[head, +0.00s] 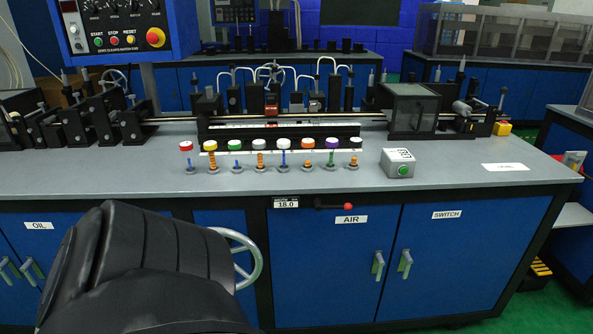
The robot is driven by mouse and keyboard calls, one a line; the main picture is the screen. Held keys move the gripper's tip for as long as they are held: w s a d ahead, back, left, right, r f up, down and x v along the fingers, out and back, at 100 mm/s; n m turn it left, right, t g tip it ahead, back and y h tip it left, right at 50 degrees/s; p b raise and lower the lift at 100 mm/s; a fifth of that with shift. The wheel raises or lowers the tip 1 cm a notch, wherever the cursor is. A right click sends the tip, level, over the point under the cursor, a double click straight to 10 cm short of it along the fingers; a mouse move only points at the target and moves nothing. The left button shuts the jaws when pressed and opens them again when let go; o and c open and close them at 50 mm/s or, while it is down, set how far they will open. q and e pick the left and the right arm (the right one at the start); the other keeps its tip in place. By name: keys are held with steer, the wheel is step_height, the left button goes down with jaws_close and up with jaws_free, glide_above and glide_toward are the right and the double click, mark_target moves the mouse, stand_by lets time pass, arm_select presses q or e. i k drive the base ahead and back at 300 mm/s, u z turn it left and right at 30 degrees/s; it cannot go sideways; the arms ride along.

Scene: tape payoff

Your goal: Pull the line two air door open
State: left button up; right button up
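The air door (325,275) is a blue cabinet panel under the grey bench top, with a white AIR label (348,219) near its top. Its silver-green upright handle (377,265) sits at the door's right side. The door looks shut, flush with the cabinet front. I see no line number on it. Neither of my grippers is in view. A large dark shape fills the lower left; I cannot tell for sure whether it is part of my arm.
The switch door (455,265) with its own handle (405,264) adjoins on the right. A red-knobbed lever (347,206) and a small 18.0 display (286,202) sit under the bench edge above the air door. A handwheel (243,258) stands to the left.

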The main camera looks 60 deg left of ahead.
mark_target(324, 264)
steer(key=u, duration=2.05)
steer(key=i, duration=1)
